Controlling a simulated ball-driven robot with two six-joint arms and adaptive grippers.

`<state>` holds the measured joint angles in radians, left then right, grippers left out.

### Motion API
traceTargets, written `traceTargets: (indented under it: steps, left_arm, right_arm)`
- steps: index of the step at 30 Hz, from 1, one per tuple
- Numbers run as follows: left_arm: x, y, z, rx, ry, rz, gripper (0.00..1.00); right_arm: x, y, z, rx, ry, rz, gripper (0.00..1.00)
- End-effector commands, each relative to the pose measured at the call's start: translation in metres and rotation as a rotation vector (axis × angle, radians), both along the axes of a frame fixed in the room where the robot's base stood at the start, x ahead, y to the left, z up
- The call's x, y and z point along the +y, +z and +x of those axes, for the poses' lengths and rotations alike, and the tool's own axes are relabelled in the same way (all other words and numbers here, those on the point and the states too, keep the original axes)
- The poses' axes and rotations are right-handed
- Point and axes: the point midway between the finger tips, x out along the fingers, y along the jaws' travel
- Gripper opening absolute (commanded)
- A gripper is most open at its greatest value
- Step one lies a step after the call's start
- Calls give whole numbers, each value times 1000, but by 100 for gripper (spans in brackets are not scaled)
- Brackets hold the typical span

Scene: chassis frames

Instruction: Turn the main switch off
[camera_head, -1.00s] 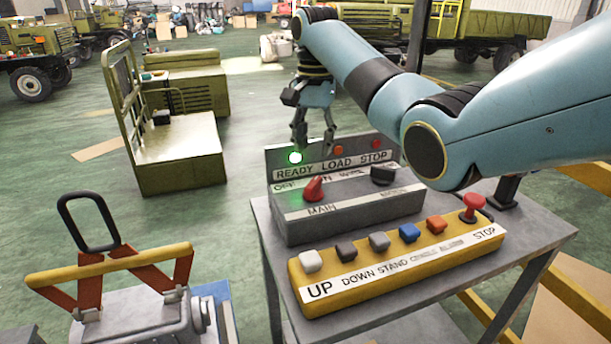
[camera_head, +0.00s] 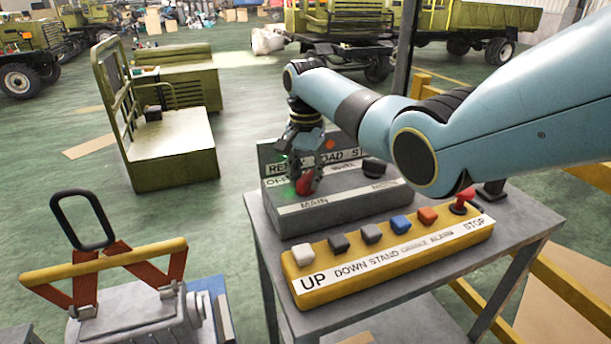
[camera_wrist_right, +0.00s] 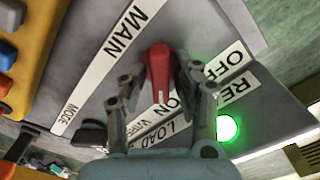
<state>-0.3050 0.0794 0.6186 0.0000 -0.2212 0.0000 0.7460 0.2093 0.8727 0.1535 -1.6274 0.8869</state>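The red main switch knob (camera_head: 306,184) sits on the grey control box (camera_head: 335,210) above the MAIN label. In the right wrist view, the knob (camera_wrist_right: 158,73) has its white-marked end toward the ON label, with OFF to the right. My right gripper (camera_head: 303,172) is down at the knob. In the wrist view its two fingers (camera_wrist_right: 160,85) stand apart on either side of the knob, with gaps visible. The green READY lamp (camera_wrist_right: 227,128) is lit; in the head view the gripper hides it. My left gripper is not in view.
A black mode knob (camera_head: 376,167) is right of the main switch. A yellow button panel (camera_head: 390,260) with several buttons and a red stop button (camera_head: 463,200) lies in front on the grey table (camera_head: 535,225). A yellow-handled device (camera_head: 110,262) stands at lower left.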

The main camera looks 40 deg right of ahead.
Motion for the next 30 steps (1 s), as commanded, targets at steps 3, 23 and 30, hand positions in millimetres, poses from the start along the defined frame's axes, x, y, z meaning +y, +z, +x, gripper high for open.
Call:
traceTargets:
  steps: [3,23,30]
  left_arm:
    - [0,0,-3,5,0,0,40]
    - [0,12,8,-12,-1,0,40]
    - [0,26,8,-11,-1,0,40]
  right_arm:
    - [0,0,0,0,0,0,13]
    - [0,2,0,1,111,-1,0]
    - [0,3,0,1,306,1,0]
